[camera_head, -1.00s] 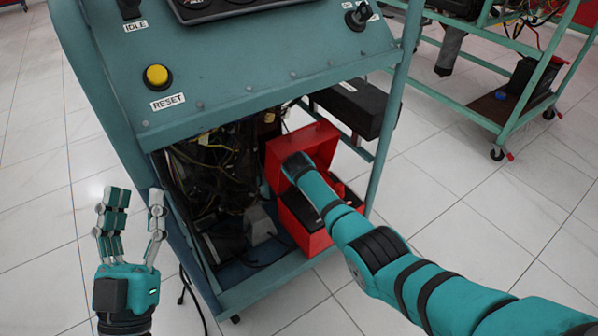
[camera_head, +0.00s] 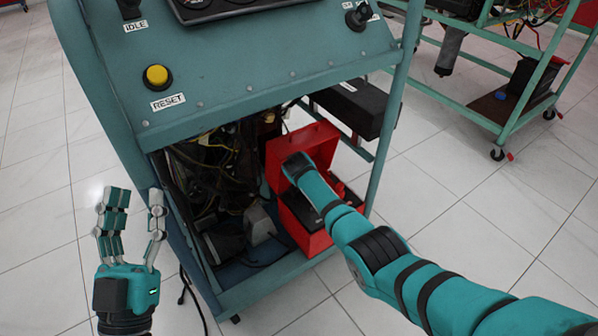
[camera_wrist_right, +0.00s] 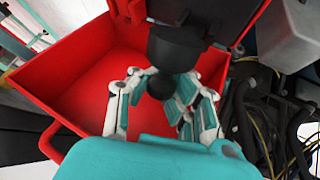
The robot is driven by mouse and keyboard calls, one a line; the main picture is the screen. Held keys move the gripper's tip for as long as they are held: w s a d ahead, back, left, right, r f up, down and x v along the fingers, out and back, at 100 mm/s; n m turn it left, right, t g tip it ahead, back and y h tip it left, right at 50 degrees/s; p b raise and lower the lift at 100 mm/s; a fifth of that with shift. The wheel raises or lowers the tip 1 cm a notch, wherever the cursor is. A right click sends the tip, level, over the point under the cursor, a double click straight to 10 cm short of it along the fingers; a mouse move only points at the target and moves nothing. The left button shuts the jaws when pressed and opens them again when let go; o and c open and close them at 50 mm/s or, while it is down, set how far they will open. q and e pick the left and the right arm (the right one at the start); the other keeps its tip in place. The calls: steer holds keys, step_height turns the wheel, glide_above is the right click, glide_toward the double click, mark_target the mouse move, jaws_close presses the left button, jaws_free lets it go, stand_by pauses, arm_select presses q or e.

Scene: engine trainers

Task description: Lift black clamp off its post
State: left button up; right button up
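The black clamp (camera_wrist_right: 170,52) shows as a rounded dark piece between the fingers of my right gripper (camera_wrist_right: 158,83) in the right wrist view. The fingers close in on it from both sides, and their pads look in contact with it. The post under it is hidden. In the head view my right arm reaches into the open red box (camera_head: 308,221), and its fingers are hidden. My left gripper (camera_head: 136,197) is open and empty, fingers up, left of the teal trainer stand (camera_head: 230,95).
The red box's wall also shows in the right wrist view (camera_wrist_right: 80,90). Cables and engine parts (camera_head: 205,170) crowd the stand left of the box. A teal frame post (camera_head: 391,125) stands right of my forearm.

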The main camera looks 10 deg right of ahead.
steer(key=o, duration=0.7)
steer(key=shift+w+a+r, duration=0.1)
steer(key=shift+a+r, duration=0.5)
steer(key=shift+r, duration=0.05)
steer(key=shift+o, duration=0.8)
steer(key=shift+f, duration=0.1)
steer(key=shift+d+f, duration=0.1)
steer(key=shift+d, duration=0.05)
steer(key=shift+s, duration=0.2)
steer(key=v, duration=1.1)
steer(key=shift+s+r, duration=0.3)
